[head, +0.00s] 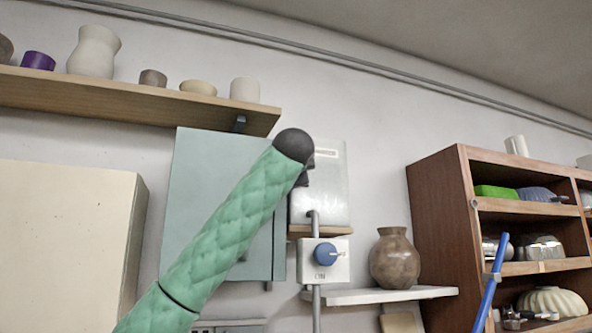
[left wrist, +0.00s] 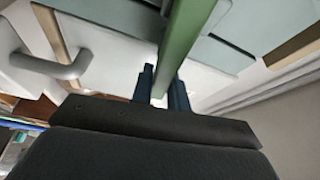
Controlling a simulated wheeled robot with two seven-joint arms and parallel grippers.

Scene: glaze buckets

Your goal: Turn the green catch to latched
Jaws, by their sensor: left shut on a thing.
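The green catch (left wrist: 188,35) shows in the left wrist view as a long green bar running up from between my fingers. My left gripper (left wrist: 163,80) is shut on it, with one dark finger on each side. In the head view my green-sleeved left arm reaches up from the lower left across a grey-blue cabinet (head: 205,165). The arm hides the catch and most of the gripper there, so I cannot tell the catch's position against the cabinet. My right gripper is in neither view.
A wooden shelf (head: 130,97) with pots is above the cabinet. A switch box with a blue knob (head: 325,254) is to its right. A brown vase (head: 394,258) stands on a small white shelf (head: 380,296). A wooden shelving unit (head: 437,215) and a blue pole (head: 490,290) are at right.

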